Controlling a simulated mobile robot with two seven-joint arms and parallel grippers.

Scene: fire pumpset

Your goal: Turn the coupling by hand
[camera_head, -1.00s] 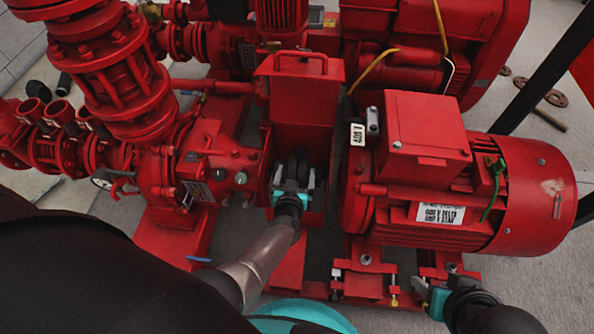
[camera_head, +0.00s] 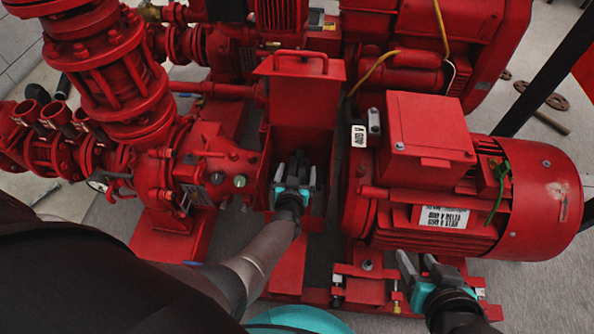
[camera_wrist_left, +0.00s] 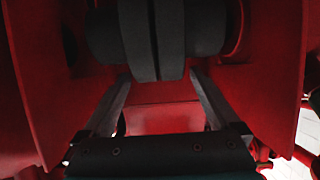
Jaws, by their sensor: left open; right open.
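The coupling (camera_wrist_left: 152,38) is a dark grey pair of discs on a shaft, inside a red guard housing. In the head view it sits in the guard opening, mostly hidden by my left gripper. My left gripper (camera_head: 295,163) is open in that opening. In the left wrist view its two fingertips (camera_wrist_left: 158,76) point at the discs, one on either side of the lower rim, with no grip on it. My right gripper (camera_head: 417,260) is open and empty, in front of the motor's base at the lower right.
The red coupling guard (camera_head: 300,95) with a top handle stands between the pump (camera_head: 215,165) on the left and the motor (camera_head: 430,180) on the right. Guard walls flank my left gripper closely. The red base frame (camera_head: 360,290) runs below the motor.

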